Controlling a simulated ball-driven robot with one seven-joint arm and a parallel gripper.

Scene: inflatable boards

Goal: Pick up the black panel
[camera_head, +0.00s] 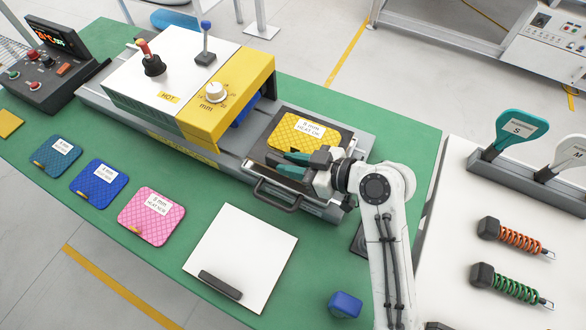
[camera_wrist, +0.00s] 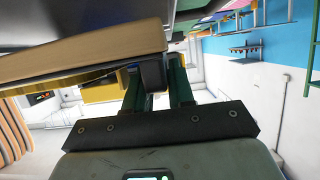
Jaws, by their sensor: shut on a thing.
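My gripper (camera_head: 292,160) is at the near edge of a yellow quilted panel (camera_head: 300,130) with an "8 mm HEAT OK" label. In the wrist view, the gripper (camera_wrist: 157,75) is shut on a small dark block (camera_wrist: 151,72) beside a tan slab (camera_wrist: 90,52). I cannot tell whether the block belongs to the yellow panel. A dark flat piece (camera_head: 357,241), possibly the black panel, lies on the green bench beside my arm, which hides much of it.
The metal tray (camera_head: 255,172) with a black handle (camera_head: 277,194) holds the yellow panel beside the white and yellow press (camera_head: 185,85). A white board (camera_head: 242,250), pink panel (camera_head: 152,217), blue panel (camera_head: 98,183) and blue block (camera_head: 344,304) lie on the green bench.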

